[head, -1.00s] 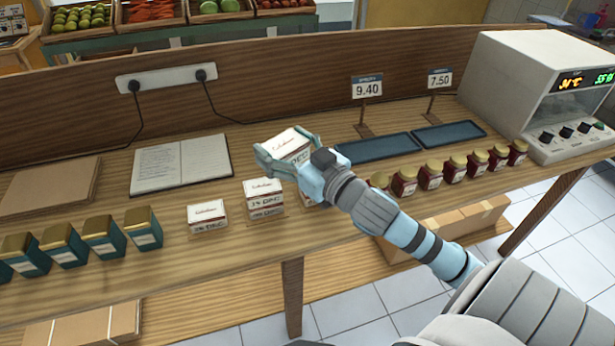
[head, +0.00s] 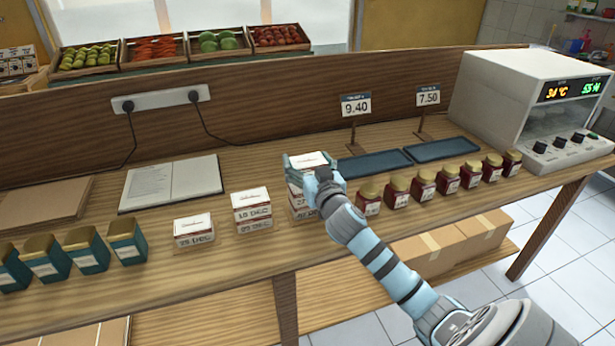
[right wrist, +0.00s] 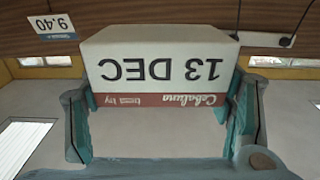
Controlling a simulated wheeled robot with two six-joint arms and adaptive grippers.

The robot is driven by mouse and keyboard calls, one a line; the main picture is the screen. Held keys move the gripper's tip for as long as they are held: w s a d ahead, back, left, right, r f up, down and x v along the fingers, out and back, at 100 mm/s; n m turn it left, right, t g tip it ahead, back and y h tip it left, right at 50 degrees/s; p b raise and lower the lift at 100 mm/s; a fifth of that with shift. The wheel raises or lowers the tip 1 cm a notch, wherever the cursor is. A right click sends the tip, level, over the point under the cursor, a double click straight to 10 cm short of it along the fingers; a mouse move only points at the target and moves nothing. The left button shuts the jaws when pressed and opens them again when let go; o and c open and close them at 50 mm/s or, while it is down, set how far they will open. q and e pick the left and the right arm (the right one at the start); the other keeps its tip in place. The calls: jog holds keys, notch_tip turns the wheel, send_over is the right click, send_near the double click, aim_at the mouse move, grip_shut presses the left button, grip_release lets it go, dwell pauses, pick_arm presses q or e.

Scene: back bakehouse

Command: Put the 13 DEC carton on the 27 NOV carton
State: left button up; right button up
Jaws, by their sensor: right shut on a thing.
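The 13 DEC carton (right wrist: 160,72) is between the pads of my right gripper (right wrist: 162,112) in the right wrist view, its label upside down there. In the head view my right gripper (head: 313,172) is shut on this white-topped carton (head: 308,159) at the right-hand stack. Just below it a carton marked 27 (head: 299,201) shows in part, the rest of its label hidden by my gripper. Another carton face (head: 302,214) shows under that. I cannot tell whether the held carton touches the one below. My left gripper is not in view.
Two stacked DEC cartons (head: 251,209) and a single carton (head: 194,230) stand left of the stack. Red jars (head: 369,198) stand close on the right, with dark trays (head: 374,163) and a price sign (head: 355,104) behind.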

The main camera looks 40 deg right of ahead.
aim_at(306, 172)
notch_tip(306, 172, down, 2)
jog(key=shift+w+f, duration=0.1)
jog(key=shift+f, duration=0.15)
jog(key=shift+f+b, duration=0.3)
jog(key=shift+r, duration=0.15)
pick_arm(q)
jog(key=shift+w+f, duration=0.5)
pick_arm(e)
jog(key=o, duration=1.2)
jog(key=shift+o, duration=0.2)
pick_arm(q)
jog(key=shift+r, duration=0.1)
pick_arm(e)
jog(key=shift+r, duration=0.1)
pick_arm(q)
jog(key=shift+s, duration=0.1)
pick_arm(e)
jog(key=v, duration=1.2)
